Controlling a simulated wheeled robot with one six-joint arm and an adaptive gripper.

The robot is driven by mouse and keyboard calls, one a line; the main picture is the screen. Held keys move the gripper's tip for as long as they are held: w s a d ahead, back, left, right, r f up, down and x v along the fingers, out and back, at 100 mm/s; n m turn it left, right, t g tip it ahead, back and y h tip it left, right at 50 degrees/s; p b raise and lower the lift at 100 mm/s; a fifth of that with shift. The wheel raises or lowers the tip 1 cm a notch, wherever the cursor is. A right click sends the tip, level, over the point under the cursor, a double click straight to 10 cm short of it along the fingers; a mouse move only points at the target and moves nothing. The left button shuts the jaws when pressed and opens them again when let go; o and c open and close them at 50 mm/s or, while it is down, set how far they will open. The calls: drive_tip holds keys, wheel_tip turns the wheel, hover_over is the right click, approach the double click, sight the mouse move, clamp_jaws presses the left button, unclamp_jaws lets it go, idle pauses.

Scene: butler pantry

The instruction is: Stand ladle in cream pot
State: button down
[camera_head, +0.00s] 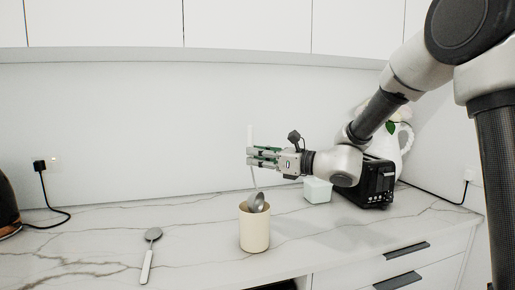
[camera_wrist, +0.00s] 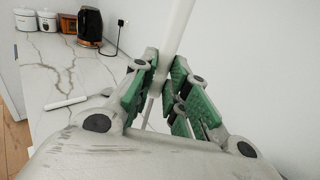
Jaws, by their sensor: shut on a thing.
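The ladle has a white handle (camera_wrist: 176,28) and a grey metal bowl (camera_head: 256,203). It is close to upright, bowl down. My gripper (camera_head: 262,157) is shut on the handle, with its green-padded fingers (camera_wrist: 172,92) on both sides of it in the wrist view. The cream pot (camera_head: 254,231) stands upright on the counter below the gripper. The ladle's bowl is at the pot's mouth, its lower part overlapping the opening; I cannot tell how deep it is or whether it touches the pot. The pot is not visible in the wrist view.
A spoon (camera_head: 149,255) lies on the marble counter left of the pot. A pale green container (camera_head: 317,190), a black toaster (camera_head: 374,186) and a white pitcher (camera_head: 404,143) stand to the right. A dark kettle (camera_head: 7,207) is at the left edge. Counter between kettle and spoon is clear.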

drive_tip(key=shift+f, duration=2.65)
drive_tip(key=c, duration=1.3)
unclamp_jaws()
drive_tip(key=v, duration=1.2)
